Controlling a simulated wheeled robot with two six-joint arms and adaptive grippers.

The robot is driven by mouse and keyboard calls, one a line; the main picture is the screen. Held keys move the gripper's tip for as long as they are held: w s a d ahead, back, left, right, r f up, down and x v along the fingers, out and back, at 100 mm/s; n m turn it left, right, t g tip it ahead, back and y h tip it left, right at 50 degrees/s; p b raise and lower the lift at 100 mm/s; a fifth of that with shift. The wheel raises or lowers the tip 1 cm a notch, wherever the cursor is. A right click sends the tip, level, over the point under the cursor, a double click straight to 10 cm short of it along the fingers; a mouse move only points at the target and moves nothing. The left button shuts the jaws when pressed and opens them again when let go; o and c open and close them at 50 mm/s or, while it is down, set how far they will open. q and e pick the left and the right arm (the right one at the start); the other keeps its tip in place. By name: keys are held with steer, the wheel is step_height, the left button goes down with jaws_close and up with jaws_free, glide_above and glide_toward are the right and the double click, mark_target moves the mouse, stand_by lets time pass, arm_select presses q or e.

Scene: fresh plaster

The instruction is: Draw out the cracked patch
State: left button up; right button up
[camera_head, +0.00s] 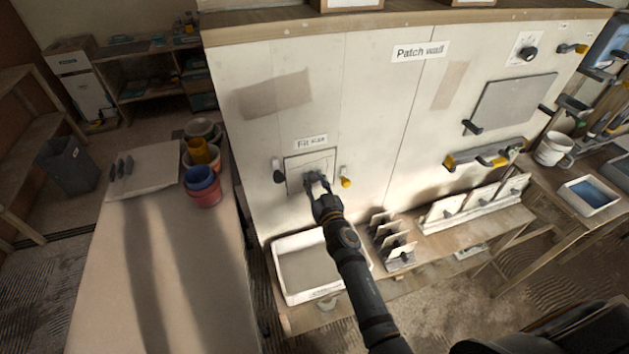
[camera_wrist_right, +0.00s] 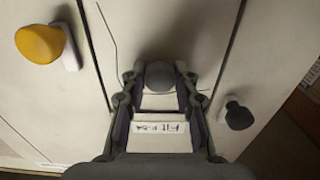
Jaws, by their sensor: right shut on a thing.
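The patch (camera_head: 296,165) is a pale square panel set in the upright white wall, below a label reading "Fit" and more text I cannot read. My right gripper (camera_head: 317,181) is at the patch's lower part. In the right wrist view the jaws (camera_wrist_right: 160,88) are shut on a grey rounded knob (camera_wrist_right: 160,74) on the patch. A thin dark line runs beside it on the pale surface; I cannot tell whether it is a crack or an edge. A black knob (camera_head: 279,176) and a yellow knob (camera_head: 346,183) flank the patch. My left gripper is out of view.
A white tray (camera_head: 283,291) stands on the ledge under the patch. Right of it are a rack of small plates (camera_head: 398,256) and panels with handles (camera_head: 443,213). Stacked pots (camera_head: 203,187) stand on the left table (camera_head: 120,265). A grey board (camera_head: 510,104) hangs at upper right.

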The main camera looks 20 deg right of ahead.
steer(key=shift+c, duration=1)
steer(key=shift+r, duration=0.15)
steer(key=shift+s+p, duration=0.3)
steer(key=shift+s, duration=1.9)
steer(key=shift+s+d, duration=0.15)
steer(key=shift+s, duration=2.15)
steer(key=shift+h, duration=0.3)
steer(key=s+f+b, duration=0.2)
steer(key=s+d+f+b, duration=0.1)
steer(key=s+f, duration=0.1)
steer(key=shift+d+f+b, duration=0.1)
steer(key=shift+d+b, duration=0.1)
steer(key=shift+b, duration=0.2)
